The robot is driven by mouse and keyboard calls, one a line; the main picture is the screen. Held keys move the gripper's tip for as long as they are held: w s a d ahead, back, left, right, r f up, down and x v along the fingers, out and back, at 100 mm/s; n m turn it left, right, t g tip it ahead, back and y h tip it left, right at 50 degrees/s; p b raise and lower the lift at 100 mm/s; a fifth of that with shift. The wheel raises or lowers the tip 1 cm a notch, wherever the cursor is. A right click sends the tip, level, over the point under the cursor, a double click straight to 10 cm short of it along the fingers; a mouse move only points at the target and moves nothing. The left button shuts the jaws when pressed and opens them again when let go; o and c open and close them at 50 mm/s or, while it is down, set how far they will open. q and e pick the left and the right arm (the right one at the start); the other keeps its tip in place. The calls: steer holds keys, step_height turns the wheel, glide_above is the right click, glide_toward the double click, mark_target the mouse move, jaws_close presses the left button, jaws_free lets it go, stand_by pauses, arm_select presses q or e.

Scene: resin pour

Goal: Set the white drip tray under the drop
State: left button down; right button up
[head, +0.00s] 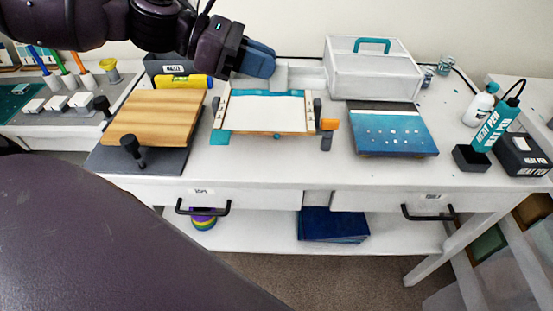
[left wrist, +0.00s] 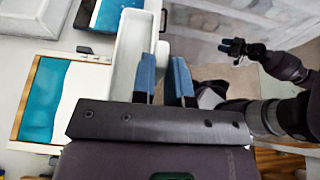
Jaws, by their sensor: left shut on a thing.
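The white drip tray (head: 298,74) is at the back of the bench, behind a framed panel (head: 225,101) with teal and white resin. It shows as a long trough in the left wrist view (left wrist: 126,60). My left gripper (head: 262,62), with blue fingers, is shut on the tray's wall; the fingers show in the left wrist view (left wrist: 166,82). A small teal drop (head: 277,136) is at the panel's front edge. What seems to be my right gripper (left wrist: 232,47) shows small in the left wrist view; its jaw state is unclear.
A wooden board (head: 155,116) lies left, with a yellow-barrelled tool (head: 184,81) behind it. A white lidded box (head: 372,78) stands behind a blue panel (head: 393,134) on the right. Bottles and dark boxes crowd the right end. The bench front below the framed panel is clear.

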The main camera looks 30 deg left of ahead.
arm_select(q)
steer(key=shift+a+f+b, duration=0.2)
steer(key=shift+f+b, duration=0.4)
steer(key=shift+f, duration=9.25)
steer(key=shift+f, duration=0.55)
steer(key=c, duration=1.1)
jaws_free()
steer(key=shift+c, duration=0.2)
